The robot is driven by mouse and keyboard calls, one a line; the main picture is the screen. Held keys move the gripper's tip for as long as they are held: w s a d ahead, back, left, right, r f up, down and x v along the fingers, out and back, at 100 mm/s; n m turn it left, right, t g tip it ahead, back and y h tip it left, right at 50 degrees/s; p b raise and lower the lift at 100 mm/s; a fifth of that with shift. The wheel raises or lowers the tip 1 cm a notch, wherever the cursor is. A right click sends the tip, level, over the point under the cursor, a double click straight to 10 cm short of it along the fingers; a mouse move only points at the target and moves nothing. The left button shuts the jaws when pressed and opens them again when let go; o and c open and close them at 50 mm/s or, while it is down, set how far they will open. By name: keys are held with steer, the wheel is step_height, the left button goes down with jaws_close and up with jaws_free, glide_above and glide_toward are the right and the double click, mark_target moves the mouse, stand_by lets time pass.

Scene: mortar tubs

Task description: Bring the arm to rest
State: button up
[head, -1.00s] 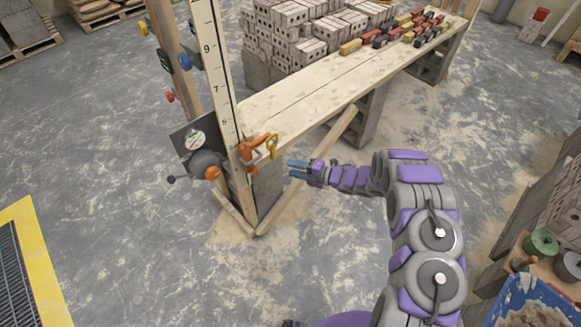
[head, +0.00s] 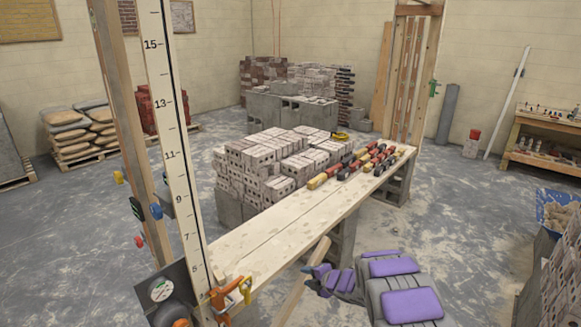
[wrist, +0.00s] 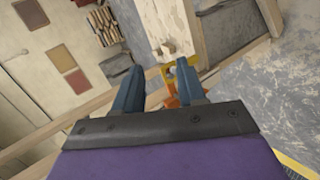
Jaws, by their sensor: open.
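My gripper shows in the wrist view (wrist: 158,85) with its two blue-grey fingers apart and nothing between them. Beyond the fingers, an orange clamp (wrist: 170,88) and the end of the plank bench (wrist: 178,22) show, partly hidden by the fingers. In the head view my purple and grey arm reaches in from the bottom right, beside the near end of the bench (head: 262,258). My gripper's fingertips (head: 305,270) are small there, to the right of the orange clamp (head: 228,294), and apart from it.
A marked upright board (head: 175,140) and a timber post (head: 130,130) stand at the bench's near left. Stacked bricks (head: 265,165) stand behind the bench, and several levels and tools (head: 350,165) lie on its far end. Floor (head: 450,220) is clear at right.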

steer(key=s+d+r+m+h, duration=0.3)
steer(key=d+r+m+h, duration=0.45)
steer(key=d+r, duration=0.5)
steer(key=s+d+r+m+g+h, duration=0.1)
steer(key=s+d+r+m+h, duration=0.15)
steer(key=s, duration=0.35)
steer(key=s+d+r+m+g+h, duration=0.1)
steer(key=s+d+r+m, duration=0.25)
steer(key=s, duration=0.25)
steer(key=s+a+r+m+g+y, duration=0.1)
steer(key=s+a+m+g, duration=0.2)
steer(key=s, duration=1.1)
steer(key=s+a+r+m+g+y, duration=0.1)
steer(key=s+a+r+m+g, duration=0.1)
steer(key=s, duration=1.2)
steer(key=s+a+r+m+g+y, duration=0.1)
steer(key=s+a+m+g, duration=0.2)
steer(key=s, duration=1.1)
steer(key=a+m, duration=0.2)
steer(key=m, duration=0.1)
steer(key=shift+a+r+g+y, duration=0.2)
steer(key=shift+a+g+y, duration=0.1)
steer(key=shift+a+g, duration=0.1)
steer(key=shift+w+m, duration=0.1)
steer(key=shift+m, duration=0.15)
